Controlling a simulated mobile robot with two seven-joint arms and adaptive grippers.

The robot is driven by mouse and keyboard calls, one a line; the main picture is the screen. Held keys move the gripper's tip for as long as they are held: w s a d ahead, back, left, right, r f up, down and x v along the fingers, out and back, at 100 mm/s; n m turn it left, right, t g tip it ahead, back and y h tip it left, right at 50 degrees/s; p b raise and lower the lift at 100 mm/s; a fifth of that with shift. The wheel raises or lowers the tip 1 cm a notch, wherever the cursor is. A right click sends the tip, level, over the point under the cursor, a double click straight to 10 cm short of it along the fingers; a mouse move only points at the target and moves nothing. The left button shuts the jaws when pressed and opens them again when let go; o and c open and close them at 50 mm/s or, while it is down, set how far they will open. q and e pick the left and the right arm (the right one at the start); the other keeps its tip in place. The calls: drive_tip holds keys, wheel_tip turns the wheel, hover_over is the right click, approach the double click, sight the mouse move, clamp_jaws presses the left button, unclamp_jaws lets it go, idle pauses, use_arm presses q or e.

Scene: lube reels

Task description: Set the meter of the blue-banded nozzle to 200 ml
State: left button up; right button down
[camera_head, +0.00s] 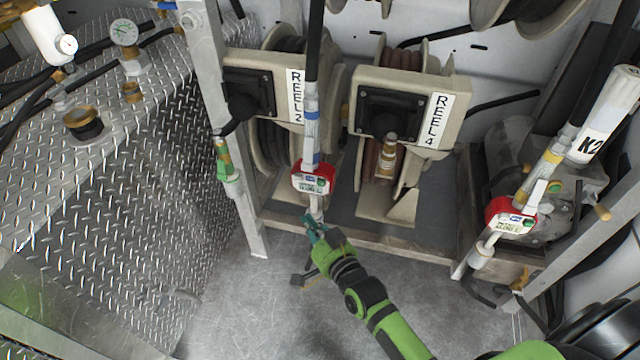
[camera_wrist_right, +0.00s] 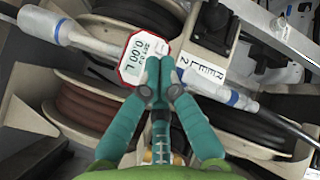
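The blue-banded nozzle (camera_head: 311,139) hangs upright in front of the REEL 2 and REEL 4 housings. Its red-and-white meter (camera_head: 313,179) sits near its lower end. In the right wrist view the meter (camera_wrist_right: 142,47) shows a display reading about 0.00 L, with smaller text above it that is hard to read. My right gripper (camera_head: 313,228) is just below the meter in the head view. In the right wrist view the teal fingers (camera_wrist_right: 158,64) are together, with nothing seen between them, and cover the meter's edge. I cannot tell whether they touch it. My left gripper is not in view.
A yellow-banded nozzle (camera_head: 543,172) with a similar meter (camera_head: 510,217) hangs at the right. A green nozzle (camera_head: 225,162) hangs on the left post. REEL 4 (camera_head: 402,58) stands behind. The metal floor (camera_head: 235,300) in front is mostly clear.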

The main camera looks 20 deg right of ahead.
sight(317, 184)
drive_tip(key=w+d+b, duration=0.3)
drive_tip(key=w+d, duration=0.1)
drive_tip(key=w, duration=0.3)
drive_tip(key=shift+d, duration=0.35)
idle(1.2)
drive_tip(key=shift+w+d, duration=0.25)
drive_tip(key=shift+w, duration=0.05)
drive_tip(key=shift+w+d+b, duration=0.4)
drive_tip(key=shift+w+b, duration=0.05)
drive_tip(key=shift+w, duration=0.15)
idle(0.9)
drive_tip(key=shift+s+a, duration=0.1)
drive_tip(key=shift+s, duration=0.05)
drive_tip(key=shift+s+a+p, duration=0.55)
drive_tip(key=shift+s+p, duration=0.25)
drive_tip(key=shift+p, duration=0.05)
